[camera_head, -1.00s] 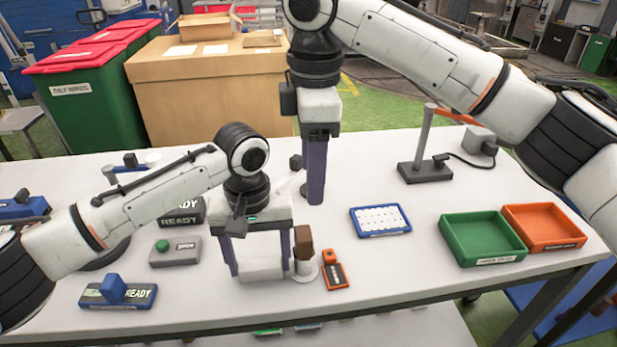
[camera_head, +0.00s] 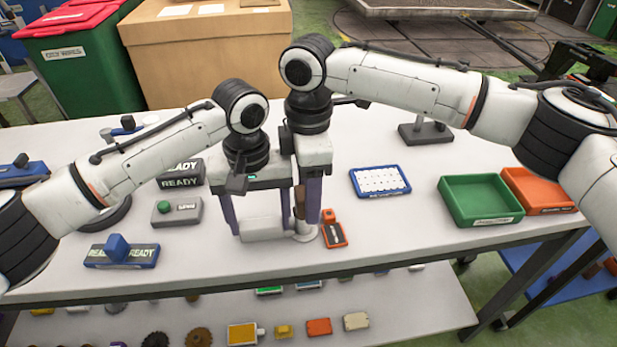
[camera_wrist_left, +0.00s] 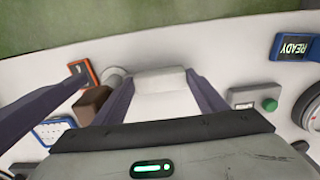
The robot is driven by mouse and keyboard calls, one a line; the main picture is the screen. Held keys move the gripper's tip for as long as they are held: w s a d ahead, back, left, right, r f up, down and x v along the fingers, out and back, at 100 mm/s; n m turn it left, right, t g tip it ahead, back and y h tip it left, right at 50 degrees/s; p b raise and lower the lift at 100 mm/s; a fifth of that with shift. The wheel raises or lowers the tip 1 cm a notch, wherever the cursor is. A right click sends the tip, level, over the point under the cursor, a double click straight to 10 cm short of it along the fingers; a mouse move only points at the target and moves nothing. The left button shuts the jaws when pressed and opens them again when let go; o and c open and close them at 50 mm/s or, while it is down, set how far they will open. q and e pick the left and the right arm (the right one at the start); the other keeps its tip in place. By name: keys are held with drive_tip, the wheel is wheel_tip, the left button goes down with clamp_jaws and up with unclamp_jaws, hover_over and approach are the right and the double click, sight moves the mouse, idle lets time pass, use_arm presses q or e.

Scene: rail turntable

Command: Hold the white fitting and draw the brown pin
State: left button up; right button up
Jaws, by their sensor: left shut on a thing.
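The white fitting (camera_head: 262,229) stands on the table. It also shows in the left wrist view (camera_wrist_left: 160,80). My left gripper (camera_head: 259,213) is shut on it, with one purple finger at each side. The brown pin (camera_wrist_left: 93,103) is a dark block at the side of the fitting, above a round white base. In the head view it is mostly hidden behind purple fingers. My right gripper (camera_head: 307,200) is down around the pin. In the left wrist view one of its fingers stands a gap away from the pin, so it looks open.
An orange-and-black device (camera_head: 334,234) lies close on the right. A blue-rimmed tray (camera_head: 380,193), a green bin (camera_head: 480,218) and an orange bin (camera_head: 540,205) stand farther right. A grey button box (camera_head: 177,212) and blue READY block (camera_head: 122,262) are on the left.

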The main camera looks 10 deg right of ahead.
drive_tip(key=shift+f, duration=0.1)
drive_tip(key=c, duration=1.3)
drive_tip(key=o, duration=0.4)
drive_tip(key=c, duration=0.4)
drive_tip(key=shift+o, duration=0.2)
drive_tip(key=shift+r, duration=0.75)
drive_tip(key=shift+r, duration=3)
drive_tip(key=shift+r, duration=0.1)
